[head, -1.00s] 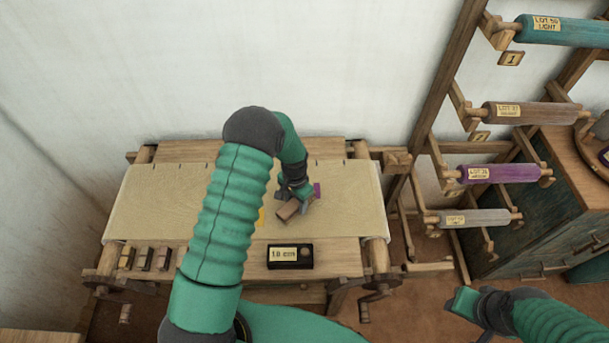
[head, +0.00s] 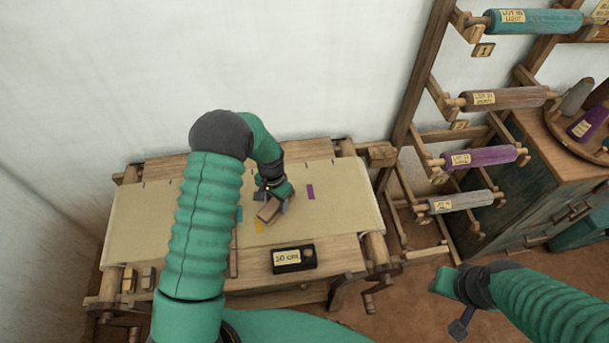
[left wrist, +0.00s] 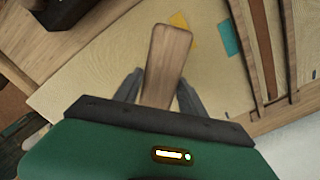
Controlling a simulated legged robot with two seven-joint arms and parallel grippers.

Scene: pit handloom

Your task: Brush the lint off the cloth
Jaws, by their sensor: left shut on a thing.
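The pale cream cloth (head: 335,205) lies stretched over the wooden loom. My left gripper (head: 272,195) is shut on a wooden brush (head: 268,211), low over the cloth. The brush's wooden back shows between the fingers in the left wrist view (left wrist: 167,60); its underside is hidden, so I cannot tell whether it touches the cloth. A purple patch (head: 310,191) lies right of the brush. A yellow patch (head: 259,226) and a teal patch (head: 239,214) lie left of it. My right gripper (head: 453,302) hangs empty, right of the loom, its jaw opening unclear.
A black box reading "10 cm" (head: 294,258) sits on the loom's front board. Small wooden blocks (head: 130,280) stand at front left. A rack with labelled spools (head: 478,157) and a dark cabinet (head: 545,190) stand at the right. My left arm covers the cloth's left part.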

